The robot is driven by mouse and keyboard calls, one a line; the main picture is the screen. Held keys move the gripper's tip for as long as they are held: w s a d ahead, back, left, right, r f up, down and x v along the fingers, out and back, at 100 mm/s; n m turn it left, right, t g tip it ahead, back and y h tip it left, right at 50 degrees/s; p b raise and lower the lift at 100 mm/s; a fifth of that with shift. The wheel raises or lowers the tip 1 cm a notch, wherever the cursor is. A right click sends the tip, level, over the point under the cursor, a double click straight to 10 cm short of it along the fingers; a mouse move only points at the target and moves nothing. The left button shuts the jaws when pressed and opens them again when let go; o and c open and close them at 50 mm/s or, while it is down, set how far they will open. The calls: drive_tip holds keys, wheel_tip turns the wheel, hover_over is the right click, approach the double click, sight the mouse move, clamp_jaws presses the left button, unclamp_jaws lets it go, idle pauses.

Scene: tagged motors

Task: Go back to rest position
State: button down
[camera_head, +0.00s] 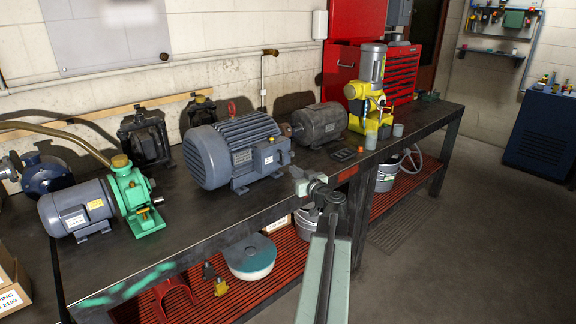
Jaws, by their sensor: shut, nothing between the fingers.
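My arm rises from the bottom of the head view, right of centre. My gripper (298,174) is at its upper end, pointing left and slightly up, over the front edge of the dark workbench (215,236). The fingers are small here and look closed, with nothing seen between them. A large blue-grey motor (232,152) with a finned body stands on the bench left of the gripper. A smaller dark grey motor (320,124) stands behind it. A grey motor (78,210) joined to a green pump (135,200) is at the far left. I cannot tell whether the gripper touches anything.
A yellow machine (371,95) stands toward the bench's right end, with a small orange object (361,149) nearby. Red lower shelves hold a teal-and-white round container (250,262) and buckets (386,177). The floor (470,235) at right is clear.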

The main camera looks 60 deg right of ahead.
drive_tip(key=v, duration=0.6)
drive_tip(key=shift+f, duration=0.15)
